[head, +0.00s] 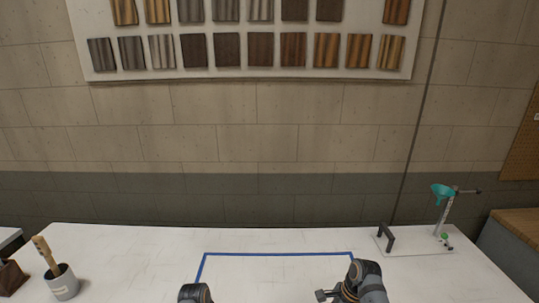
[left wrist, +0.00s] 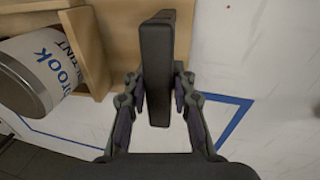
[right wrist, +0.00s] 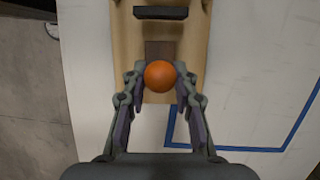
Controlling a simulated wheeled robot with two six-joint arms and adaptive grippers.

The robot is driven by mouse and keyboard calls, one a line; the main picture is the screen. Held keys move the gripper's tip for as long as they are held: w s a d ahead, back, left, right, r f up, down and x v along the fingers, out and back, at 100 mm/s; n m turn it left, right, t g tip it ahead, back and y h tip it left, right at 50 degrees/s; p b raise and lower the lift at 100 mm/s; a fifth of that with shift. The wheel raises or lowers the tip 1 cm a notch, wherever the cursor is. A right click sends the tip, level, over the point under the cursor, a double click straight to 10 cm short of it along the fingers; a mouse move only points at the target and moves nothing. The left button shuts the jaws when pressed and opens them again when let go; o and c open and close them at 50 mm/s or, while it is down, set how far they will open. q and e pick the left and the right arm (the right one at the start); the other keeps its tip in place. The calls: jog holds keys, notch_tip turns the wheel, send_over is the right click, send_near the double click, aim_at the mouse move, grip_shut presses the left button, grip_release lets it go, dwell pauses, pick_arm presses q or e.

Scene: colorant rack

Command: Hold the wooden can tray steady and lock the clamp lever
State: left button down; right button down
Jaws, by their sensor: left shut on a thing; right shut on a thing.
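In the left wrist view, the wooden can tray (left wrist: 90,45) lies at upper left with a white labelled can (left wrist: 38,70) in it. My left gripper (left wrist: 158,95) is shut on the tray's dark upright bar handle (left wrist: 157,60). In the right wrist view, my right gripper (right wrist: 160,82) is shut on the orange ball knob (right wrist: 160,76) of the clamp lever. Behind the knob are a dark brown block and the wooden tray part (right wrist: 127,45), with a dark bar (right wrist: 161,13) across it farther up. The lever's arm is hidden. The head view does not show the tray or my fingertips.
The white table (head: 130,255) carries a blue tape outline (head: 275,254). A cup with a brush (head: 62,283) stands at left. A stand with a teal funnel (head: 443,191) stands at back right. The table between them is clear in the head view.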

jog(key=shift+w+d+r, duration=0.1)
jog(key=shift+w+d, duration=0.05)
jog(key=shift+d, duration=1)
jog(key=shift+d, duration=0.7)
jog(key=shift+w+d+f, duration=0.1)
jog(key=shift+d+f, duration=0.1)
jog(key=shift+d, duration=0.7)
jog(key=shift+w+d+f, duration=0.1)
jog(key=shift+d+f, duration=0.05)
jog(key=shift+d, duration=0.85)
